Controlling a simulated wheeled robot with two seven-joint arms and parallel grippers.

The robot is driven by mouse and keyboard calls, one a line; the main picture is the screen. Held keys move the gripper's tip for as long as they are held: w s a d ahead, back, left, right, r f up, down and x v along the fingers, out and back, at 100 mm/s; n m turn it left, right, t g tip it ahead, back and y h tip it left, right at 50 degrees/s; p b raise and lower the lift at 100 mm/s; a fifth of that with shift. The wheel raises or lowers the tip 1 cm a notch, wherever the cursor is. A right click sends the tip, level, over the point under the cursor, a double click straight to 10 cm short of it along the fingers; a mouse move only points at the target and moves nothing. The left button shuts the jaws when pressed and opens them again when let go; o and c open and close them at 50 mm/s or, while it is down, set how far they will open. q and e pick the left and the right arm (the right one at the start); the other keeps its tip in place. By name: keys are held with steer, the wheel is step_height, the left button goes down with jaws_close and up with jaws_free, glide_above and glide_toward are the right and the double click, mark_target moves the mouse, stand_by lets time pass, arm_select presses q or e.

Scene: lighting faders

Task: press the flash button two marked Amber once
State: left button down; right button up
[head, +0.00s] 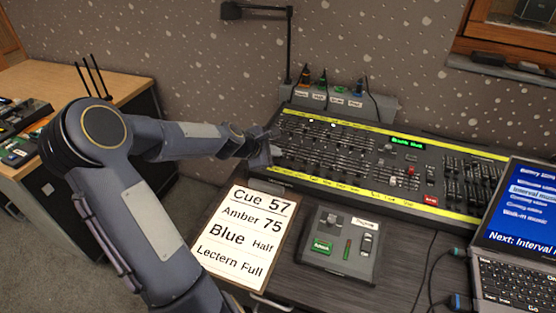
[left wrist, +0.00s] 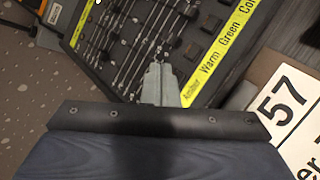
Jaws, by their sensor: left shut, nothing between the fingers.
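The lighting console (head: 415,152) lies on the desk, with rows of faders and a yellow label strip (head: 345,190) along its front edge. My left gripper (head: 268,155) is shut and empty at the console's left front end. In the left wrist view its closed fingertips (left wrist: 160,68) are over the lower part of the fader area, beside the label strip (left wrist: 228,42). The label nearest the fingers seems to read Amber (left wrist: 191,92); Warm and Green follow along the strip. The fingers hide the button by that label, and I cannot tell whether they touch it. My right gripper is out of view.
A cue sheet (head: 243,238) lies in front of the console, and a small grey control box (head: 345,262) stands to its right. A laptop (head: 515,225) stands at the right. A lamp post (head: 289,50) rises behind the console.

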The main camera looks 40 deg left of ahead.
arm_select(q)
step_height(320, 180, up, 4)
steer(key=p, duration=0.2)
steer(key=shift+s+p, duration=0.15)
steer(key=shift+p, duration=0.25)
steer(key=shift+d, duration=0.1)
stand_by(0.3)
steer(key=s+d+r+m+g+p, duration=0.1)
steer(key=s+d+r+m, duration=0.15)
steer(key=d+m, duration=0.2)
steer(key=s+d+r+m+g+h, duration=0.1)
steer(key=s+d+r+m, duration=0.15)
steer(key=d, duration=0.25)
steer(key=s+d+r+m+g+p, duration=0.1)
steer(key=s+d+r+m, duration=0.15)
steer(key=d+m, duration=0.2)
steer(key=s+d+m, duration=0.3)
steer(key=s+m, duration=0.1)
steer(key=s, duration=0.2)
steer(key=s+d+r+m+g+h+p, duration=0.1)
steer(key=s+d+m, duration=0.1)
steer(key=s+m, duration=0.2)
steer(key=s+d+m+h+p, duration=0.1)
steer(key=s+d+m, duration=0.2)
steer(key=s, duration=0.6)
steer(key=shift+d+r+m, duration=0.3)
steer(key=shift+d+m, duration=0.05)
steer(key=shift+m, duration=0.2)
